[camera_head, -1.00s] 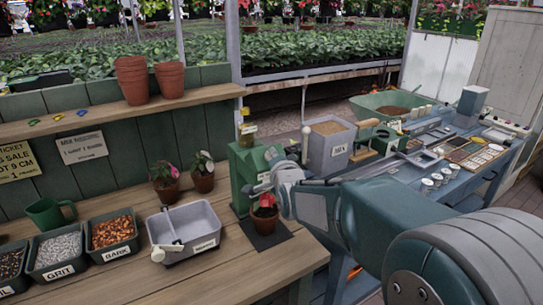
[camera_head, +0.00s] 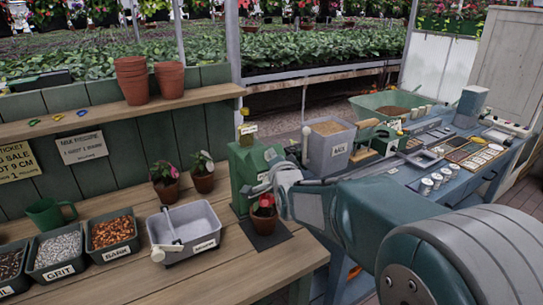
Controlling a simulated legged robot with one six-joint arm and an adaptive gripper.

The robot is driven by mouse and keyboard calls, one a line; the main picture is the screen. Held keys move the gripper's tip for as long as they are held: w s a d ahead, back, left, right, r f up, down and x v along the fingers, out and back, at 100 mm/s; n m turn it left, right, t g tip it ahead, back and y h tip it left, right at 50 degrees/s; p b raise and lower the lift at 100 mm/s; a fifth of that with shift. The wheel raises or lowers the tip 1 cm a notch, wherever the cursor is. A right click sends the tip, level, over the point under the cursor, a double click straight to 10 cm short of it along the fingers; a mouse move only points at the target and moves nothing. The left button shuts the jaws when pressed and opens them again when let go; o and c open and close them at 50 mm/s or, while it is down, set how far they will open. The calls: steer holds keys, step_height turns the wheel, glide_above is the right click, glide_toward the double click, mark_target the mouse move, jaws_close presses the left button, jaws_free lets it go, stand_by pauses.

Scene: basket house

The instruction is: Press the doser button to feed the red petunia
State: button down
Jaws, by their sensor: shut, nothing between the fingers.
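The red petunia (camera_head: 264,205) stands upright in a terracotta pot (camera_head: 265,222) on a dark mat, in front of the green doser (camera_head: 243,170). The doser is a green box on the wooden bench with a small yellow-topped part above it. My gripper (camera_head: 266,184) is shut and empty, at the doser's front right side, just above the red petunia. The gripper's tips are small in view and partly merge with the doser's front. The doser button is not clearly visible; I cannot tell whether the gripper touches it.
A pink-flowered pot (camera_head: 164,184) and a white-flowered pot (camera_head: 203,175) stand left of the doser. A grey tub (camera_head: 187,233) with a scoop and labelled bins of bark (camera_head: 112,233) and grit (camera_head: 60,251) sit on the bench. A blue table (camera_head: 440,194) with trays is at right.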

steer(key=shift+s+d+r, duration=0.4)
steer(key=shift+s+r, duration=0.2)
steer(key=shift+r, duration=0.1)
steer(key=s+d+r, duration=0.2)
steer(key=s+r, duration=0.1)
steer(key=shift+r, duration=0.3)
stand_by(0.8)
steer(key=s+d+f+n+g+h, duration=0.1)
steer(key=s+d+f+n+g, duration=0.2)
steer(key=s, duration=0.7)
steer(key=s+d+f+n+g+h, duration=0.2)
steer(key=s+d, duration=0.5)
steer(key=s, duration=0.4)
steer(key=s+d+f+n+g+h, duration=0.2)
steer(key=s+d+f+n+g, duration=0.2)
steer(key=s, duration=0.7)
step_height(320, 180, down, 3)
steer(key=shift+s+d+r+g, duration=0.15)
steer(key=shift+s+d+g, duration=0.05)
steer(key=shift+d+g, duration=0.9)
